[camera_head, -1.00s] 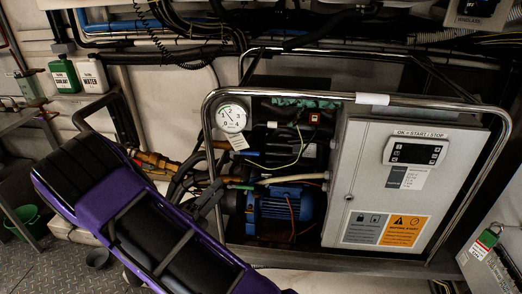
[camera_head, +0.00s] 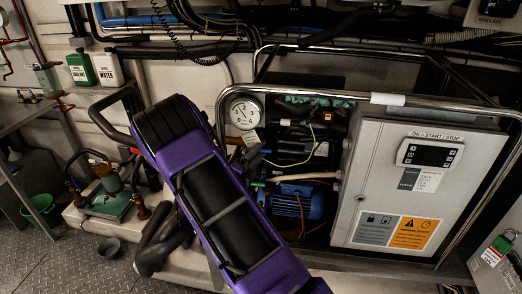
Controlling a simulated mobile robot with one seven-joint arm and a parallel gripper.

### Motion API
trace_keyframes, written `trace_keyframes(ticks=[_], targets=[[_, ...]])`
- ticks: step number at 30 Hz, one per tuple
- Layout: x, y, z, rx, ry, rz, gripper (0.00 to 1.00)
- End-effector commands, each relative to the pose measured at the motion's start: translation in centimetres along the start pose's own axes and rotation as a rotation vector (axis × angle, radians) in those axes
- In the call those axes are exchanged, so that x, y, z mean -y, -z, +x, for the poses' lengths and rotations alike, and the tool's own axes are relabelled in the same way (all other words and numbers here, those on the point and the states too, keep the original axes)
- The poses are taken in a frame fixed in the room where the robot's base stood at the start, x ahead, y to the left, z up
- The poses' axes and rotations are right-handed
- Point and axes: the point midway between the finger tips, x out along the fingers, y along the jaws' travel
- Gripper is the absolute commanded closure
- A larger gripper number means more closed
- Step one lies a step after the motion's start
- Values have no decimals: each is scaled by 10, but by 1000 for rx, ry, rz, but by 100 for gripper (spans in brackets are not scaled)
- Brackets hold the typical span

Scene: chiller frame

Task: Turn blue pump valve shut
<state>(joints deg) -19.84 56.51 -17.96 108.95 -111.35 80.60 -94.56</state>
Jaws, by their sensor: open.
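A blue pump motor (camera_head: 292,204) sits low inside the chrome-tubed chiller frame, left of the grey control box. My purple arm crosses in front of its left side. A small blue piece (camera_head: 267,163) shows among hoses above the motor; I cannot tell whether it is the valve handle or which way it is turned. No other blue valve can be made out. My arm (camera_head: 212,190) runs from the bottom right up to the upper left.
The grey control box (camera_head: 385,195) and chrome rail (camera_head: 440,105) bound the frame on the right. A round gauge (camera_head: 243,112) is above the motor. A green fitting with brass valves (camera_head: 110,200) stands left. Black hoses (camera_head: 160,240) lie beside my arm.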

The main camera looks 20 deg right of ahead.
Motion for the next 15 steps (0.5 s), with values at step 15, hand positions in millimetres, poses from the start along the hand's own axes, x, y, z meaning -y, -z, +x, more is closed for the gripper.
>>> trace_keyframes(ticks=[15], targets=[[0,0,10,0,1,0,68]])
